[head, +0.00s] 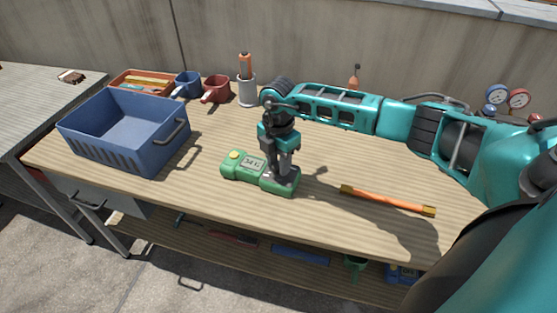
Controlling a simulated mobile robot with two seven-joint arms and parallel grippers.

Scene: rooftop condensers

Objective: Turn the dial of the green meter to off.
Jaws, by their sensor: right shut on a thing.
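The green meter (243,170) lies on the wooden bench near its front middle. It has a small lit display (252,163) and a yellow button at its left end. My right gripper (284,172) points down over the meter's right end, where a dark plate shows. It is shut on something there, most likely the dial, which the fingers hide. I cannot read the dial's setting. My left gripper is not in view.
A blue crate (85,128) stands on the bench's left. An orange rod (388,201) lies right of the meter. Gauges (508,97) stand at far right.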

